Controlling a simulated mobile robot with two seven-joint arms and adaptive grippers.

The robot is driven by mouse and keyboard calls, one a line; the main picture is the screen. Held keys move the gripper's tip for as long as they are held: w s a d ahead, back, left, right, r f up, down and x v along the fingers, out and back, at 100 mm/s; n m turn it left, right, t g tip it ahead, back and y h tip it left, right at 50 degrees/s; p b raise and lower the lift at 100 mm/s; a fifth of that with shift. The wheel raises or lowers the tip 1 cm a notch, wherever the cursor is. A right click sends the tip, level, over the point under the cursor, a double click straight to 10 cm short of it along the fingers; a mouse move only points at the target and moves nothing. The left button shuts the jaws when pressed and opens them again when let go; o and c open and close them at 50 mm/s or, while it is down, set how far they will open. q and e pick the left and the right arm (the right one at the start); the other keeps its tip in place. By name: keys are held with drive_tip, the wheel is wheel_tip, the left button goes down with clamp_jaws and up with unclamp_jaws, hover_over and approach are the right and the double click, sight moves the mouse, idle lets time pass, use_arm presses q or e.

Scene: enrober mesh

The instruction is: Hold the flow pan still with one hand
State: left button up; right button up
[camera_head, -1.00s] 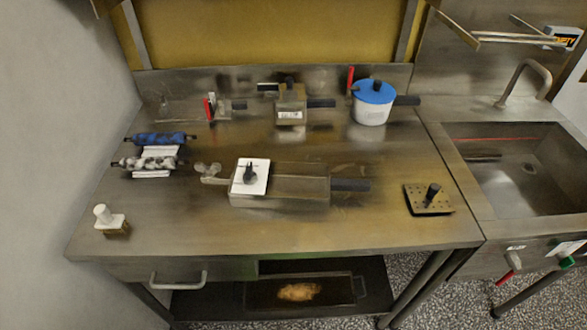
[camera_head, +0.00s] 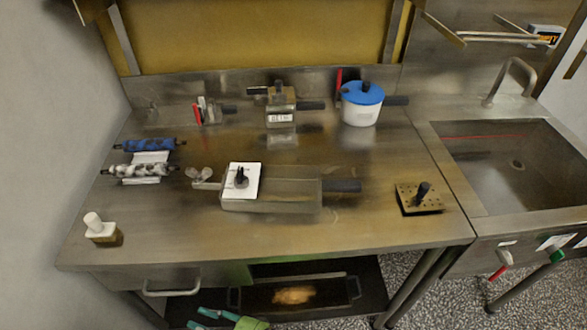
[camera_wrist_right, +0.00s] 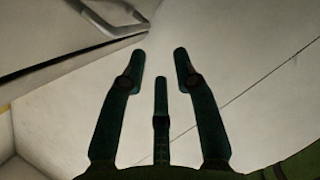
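A long steel pan (camera_head: 290,197), which I take for the flow pan, lies flat on the middle of the steel table. Its black handle (camera_head: 343,186) points right. A white plate with a black knob (camera_head: 240,182) covers its left part. My right gripper (camera_head: 200,318) shows at the bottom edge, in front of the table and below its top, well apart from the pan. In the right wrist view its dark green fingers (camera_wrist_right: 160,62) are spread with nothing between them. My left gripper is not in view.
A blue-lidded white pot (camera_head: 361,108), a small labelled box pan (camera_head: 281,117), rollers (camera_head: 142,170) and a perforated plate (camera_head: 420,197) stand around the pan. A white-knobbed block (camera_head: 101,229) is at the front left. A drawer handle (camera_head: 171,290) sticks out below the tabletop. A sink (camera_head: 515,170) is right.

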drive_tip(key=s+a+r+n+g+y, duration=0.1)
drive_tip(key=s+a+r+n+g, duration=0.15)
drive_tip(key=r+n, duration=0.35)
drive_tip(key=s+a+r+n+g+y, duration=0.2)
drive_tip(key=s+r+n+g, duration=0.1)
drive_tip(key=r+n, duration=0.25)
drive_tip(key=w+d+r+n+t+h, duration=0.1)
drive_tip(key=w+d+r+n+t, duration=0.2)
drive_tip(key=w+r, duration=0.45)
drive_tip(key=w+d+r+n+t, duration=0.25)
drive_tip(key=w+r+t, duration=0.2)
drive_tip(key=w, duration=0.65)
drive_tip(key=w+d+r+n+t+h, duration=0.1)
drive_tip(key=w+d+r+n+t, duration=0.15)
drive_tip(key=w+r, duration=0.5)
drive_tip(key=w+d+f+m+t+h, duration=0.2)
drive_tip(key=w+d+m+t+h, duration=0.2)
drive_tip(key=w+d+m+h, duration=1.45)
drive_tip(key=m+g+y, duration=0.6)
drive_tip(key=m+g, duration=0.5)
drive_tip(key=g, duration=0.4)
approach(273, 202)
drive_tip(key=shift+t, duration=0.25)
drive_tip(key=x, duration=1)
drive_tip(key=shift+s+f, duration=0.1)
